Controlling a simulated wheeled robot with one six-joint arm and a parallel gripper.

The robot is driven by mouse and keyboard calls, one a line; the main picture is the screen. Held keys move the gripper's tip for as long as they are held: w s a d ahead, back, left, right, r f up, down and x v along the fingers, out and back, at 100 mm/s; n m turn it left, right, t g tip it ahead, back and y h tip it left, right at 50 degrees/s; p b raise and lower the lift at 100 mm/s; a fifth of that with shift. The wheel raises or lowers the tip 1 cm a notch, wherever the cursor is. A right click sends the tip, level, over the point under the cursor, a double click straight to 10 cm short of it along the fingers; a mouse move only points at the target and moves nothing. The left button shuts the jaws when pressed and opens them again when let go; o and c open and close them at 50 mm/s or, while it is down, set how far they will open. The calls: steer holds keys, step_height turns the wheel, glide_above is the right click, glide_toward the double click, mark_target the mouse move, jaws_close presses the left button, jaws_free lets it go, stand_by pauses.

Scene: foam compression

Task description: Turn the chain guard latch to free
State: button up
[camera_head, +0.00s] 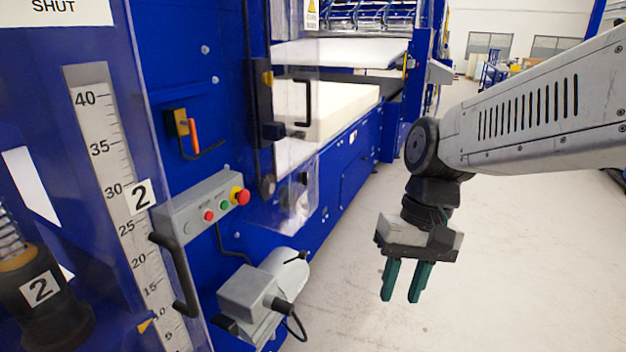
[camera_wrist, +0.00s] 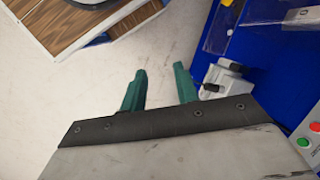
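My gripper (camera_head: 405,280) hangs fingers-down over the bare floor, right of the blue machine. Its two green fingers are apart with nothing between them; in the wrist view the fingers (camera_wrist: 160,90) also stand apart over floor. An orange lever (camera_head: 194,136) on a yellow bracket (camera_head: 180,122) is fixed to the blue machine face, well left of my gripper and apart from it. The lever stands near upright, with a black hooked rod beside it. No label shows whether this is the chain guard latch. The lever cannot be made out in the wrist view.
A clear cover with a black handle (camera_head: 176,275) and a scale (camera_head: 115,165) stands at left. A button box (camera_head: 203,208) and a grey motor (camera_head: 255,295) jut from the machine. A clear door with a handle (camera_head: 302,102) fronts the foam block (camera_head: 345,105). The right floor is clear.

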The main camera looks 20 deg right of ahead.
steer(key=w+a+f+m+y, duration=0.2)
steer(key=w+a+m+y, duration=0.1)
steer(key=w+m+y, duration=0.4)
steer(key=m+t+y, duration=0.3)
steer(key=m+t, duration=1.1)
steer(key=m, duration=0.3)
glide_toward(304, 178)
steer(key=x, duration=0.7)
steer(key=shift+w, duration=0.3)
jaws_close()
